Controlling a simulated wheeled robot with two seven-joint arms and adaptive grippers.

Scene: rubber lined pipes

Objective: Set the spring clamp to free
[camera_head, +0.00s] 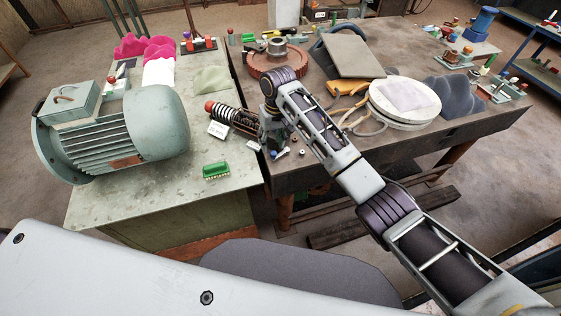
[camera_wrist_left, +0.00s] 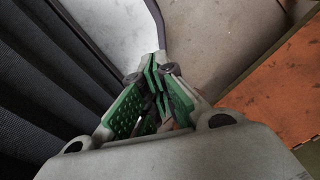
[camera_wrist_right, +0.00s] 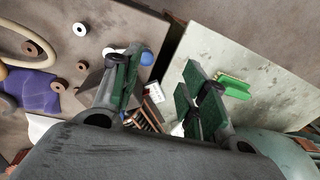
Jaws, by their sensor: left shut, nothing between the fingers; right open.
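A spring device (camera_head: 222,114), which I take for the spring clamp, lies at the right edge of the pale green table. It has a red knob, a pale and dark coil, and a dark body running toward my right gripper (camera_head: 272,143). A white label (camera_head: 218,130) lies beside it, and a label also shows in the right wrist view (camera_wrist_right: 155,92). My right gripper (camera_wrist_right: 163,77) is open and points down beside the body's right end. Its setting cannot be read. My left gripper (camera_wrist_left: 158,75) is shut and empty, seen only in the left wrist view.
A large green motor (camera_head: 120,135) fills the left of the pale table. A green brush (camera_head: 216,170) lies near its front. The dark table on the right holds a red-brown gear (camera_head: 278,66), a round white-topped disc (camera_head: 404,103) and small loose parts. A gap separates the tables.

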